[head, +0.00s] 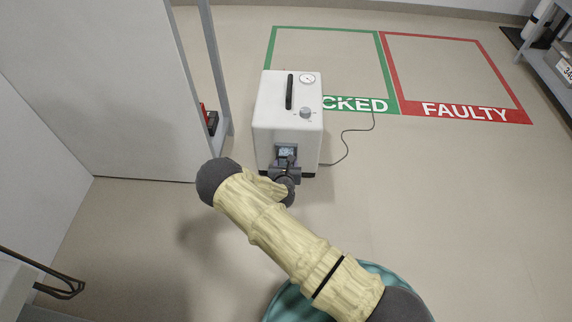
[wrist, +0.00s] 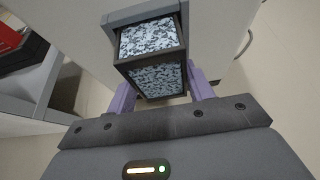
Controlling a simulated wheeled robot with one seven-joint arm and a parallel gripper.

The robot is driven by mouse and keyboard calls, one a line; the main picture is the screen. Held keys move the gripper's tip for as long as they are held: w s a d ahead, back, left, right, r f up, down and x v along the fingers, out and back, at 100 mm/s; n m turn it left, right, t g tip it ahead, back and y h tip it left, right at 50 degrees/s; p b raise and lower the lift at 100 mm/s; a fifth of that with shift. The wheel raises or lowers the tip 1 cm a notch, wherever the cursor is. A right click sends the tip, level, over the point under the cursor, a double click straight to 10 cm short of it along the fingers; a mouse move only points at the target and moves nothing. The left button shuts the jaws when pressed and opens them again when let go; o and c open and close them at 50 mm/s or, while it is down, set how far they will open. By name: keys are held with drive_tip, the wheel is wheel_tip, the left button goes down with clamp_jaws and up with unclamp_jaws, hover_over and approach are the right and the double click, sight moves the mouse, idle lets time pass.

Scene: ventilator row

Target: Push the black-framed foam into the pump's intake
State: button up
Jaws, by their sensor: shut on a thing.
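The white pump (head: 288,105) stands on the floor ahead of my arm, with a gauge, a knob and a black handle on top. Its grey intake collar (wrist: 113,25) shows at the top of the wrist view. The black-framed foam (wrist: 157,80), a box with speckled grey-white faces, sits at the collar's mouth. Much of it still shows outside the collar; how deep its far end is cannot be told. My gripper (wrist: 162,90) is shut on the foam, with a purple finger on each side. In the head view the gripper (head: 285,168) is low at the pump's near face.
A cable (head: 347,145) runs from the pump's right side. Green (head: 271,45) and red (head: 392,75) marked floor areas lie behind. A grey post (head: 215,70) and a cabinet panel stand left of the pump. Floor to the right is clear.

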drive_tip(key=shift+d, duration=0.1)
idle(0.3)
drive_tip(key=o, duration=1.2)
drive_tip(key=shift+c, duration=0.2)
drive_tip(key=p+v, duration=0.8)
drive_tip(key=v, duration=0.9)
drive_tip(key=shift+s+r, duration=0.1)
drive_tip(key=shift+r, duration=0.05)
